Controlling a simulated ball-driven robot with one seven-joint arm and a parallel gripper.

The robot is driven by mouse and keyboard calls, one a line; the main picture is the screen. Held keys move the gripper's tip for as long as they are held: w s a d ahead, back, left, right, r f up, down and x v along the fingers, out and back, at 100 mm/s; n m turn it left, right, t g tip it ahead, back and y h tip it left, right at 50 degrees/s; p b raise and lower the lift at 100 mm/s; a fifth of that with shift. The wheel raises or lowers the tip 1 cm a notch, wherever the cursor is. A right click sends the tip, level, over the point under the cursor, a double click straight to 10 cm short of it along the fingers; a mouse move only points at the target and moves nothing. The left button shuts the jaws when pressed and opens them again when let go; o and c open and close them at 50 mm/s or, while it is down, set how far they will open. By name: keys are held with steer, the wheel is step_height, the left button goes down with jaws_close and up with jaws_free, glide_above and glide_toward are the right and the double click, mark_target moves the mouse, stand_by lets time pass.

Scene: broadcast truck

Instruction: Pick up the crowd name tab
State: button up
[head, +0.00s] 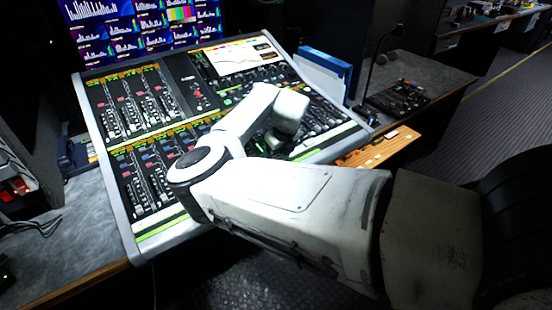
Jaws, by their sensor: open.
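My gripper (276,140) is at the end of my white arm, over the right half of the sloped mixing console (130,243). It is small and dark here, and its fingers are partly hidden by my wrist; it is open, and I see nothing held in it. I cannot pick out the crowd name tab, as no lettering is readable at this size. Several small pale tabs or blocks lie on an orange-brown wooden strip (352,160) at the console's right edge, to the right of my gripper. My arm covers the console's lower middle.
A blue folder or box (327,72) stands behind the console's right side. A small dark panel (400,98) with a gooseneck microphone sits on the desk to the right. Screens (150,25) rise behind.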

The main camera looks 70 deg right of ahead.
steer(key=c, duration=1.1)
